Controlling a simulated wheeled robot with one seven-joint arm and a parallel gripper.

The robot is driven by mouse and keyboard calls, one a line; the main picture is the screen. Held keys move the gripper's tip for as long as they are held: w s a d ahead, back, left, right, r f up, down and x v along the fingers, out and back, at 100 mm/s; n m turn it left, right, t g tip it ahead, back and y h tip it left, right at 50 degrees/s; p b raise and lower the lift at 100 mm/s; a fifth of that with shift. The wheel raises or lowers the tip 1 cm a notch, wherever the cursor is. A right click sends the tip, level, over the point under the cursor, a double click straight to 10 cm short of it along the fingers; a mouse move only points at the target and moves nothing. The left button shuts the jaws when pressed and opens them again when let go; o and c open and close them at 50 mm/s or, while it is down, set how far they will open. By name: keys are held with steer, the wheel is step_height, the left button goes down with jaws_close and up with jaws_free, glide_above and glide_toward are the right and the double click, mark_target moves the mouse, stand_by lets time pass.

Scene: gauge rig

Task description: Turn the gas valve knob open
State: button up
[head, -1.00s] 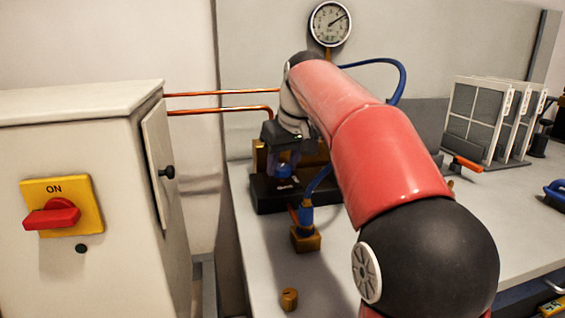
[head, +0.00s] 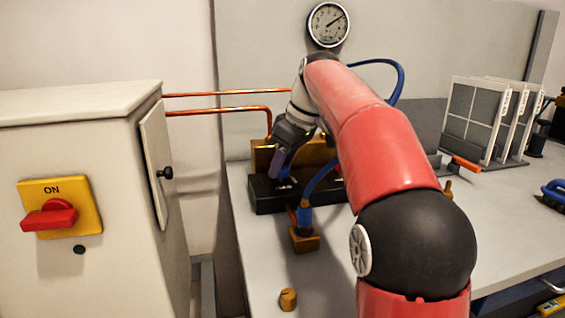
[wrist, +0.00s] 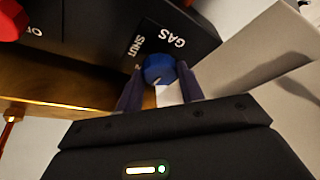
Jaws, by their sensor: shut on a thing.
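The gas valve knob (wrist: 157,68) is blue and round, on a black block (wrist: 95,30) lettered GAS and SHUT in the wrist view. My gripper (wrist: 158,80) is shut on it, one dark finger on each side. A pale mark lies on the knob near the SHUT lettering; I cannot tell its exact setting. In the head view my gripper (head: 278,165) reaches down, tilted, over the black block (head: 265,198) on the bench, and its fingers largely hide the knob.
A pressure gauge (head: 328,24) hangs above on the grey panel. A blue hose and brass fitting (head: 304,240) stand in front of the block. A cabinet (head: 75,130) with a red switch (head: 50,217) is at left. Screen racks (head: 475,120) stand at right.

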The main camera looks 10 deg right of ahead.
steer(key=o, duration=1)
steer(key=v, duration=0.7)
steer(key=shift+s+r, duration=0.1)
steer(key=shift+r, duration=0.3)
